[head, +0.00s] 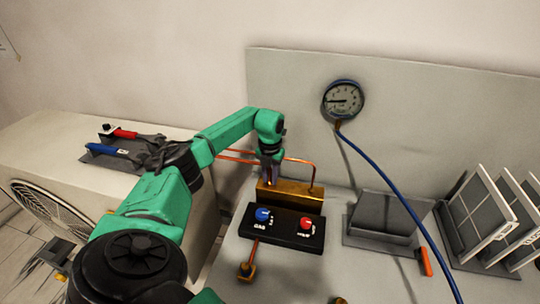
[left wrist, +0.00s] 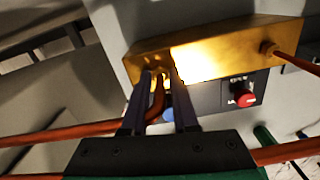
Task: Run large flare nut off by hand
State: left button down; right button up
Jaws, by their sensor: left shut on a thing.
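The brass valve block (head: 290,194) stands behind a black panel with a blue knob (head: 263,214) and a red knob (head: 305,223). My left gripper (head: 269,178) reaches down at the block's left end. In the left wrist view its two dark fingers (left wrist: 161,82) point at the brass block (left wrist: 215,50) and are shut on a brass flare nut (left wrist: 162,72), mostly hidden between them. A copper pipe (left wrist: 154,104) bends away from that nut. Another brass nut (left wrist: 268,48) with a copper pipe sits at the block's other end. My right gripper is not in view.
A gauge (head: 343,100) with a blue hose (head: 395,190) is on the back panel. A grey tray (head: 380,240) and a rack of panels (head: 495,215) stand right. Copper pipes run beside my gripper.

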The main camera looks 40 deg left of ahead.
pick_arm(q)
jog(key=shift+w+r+n, duration=0.1)
jog(key=shift+r+n, duration=0.05)
jog(key=shift+n, duration=0.35)
jog(key=c, duration=0.7)
grip_release()
notch_tip(320, 180, up, 14)
jog(key=b, duration=0.2)
jog(key=shift+r+b, duration=0.25)
jog(key=shift+b, duration=0.15)
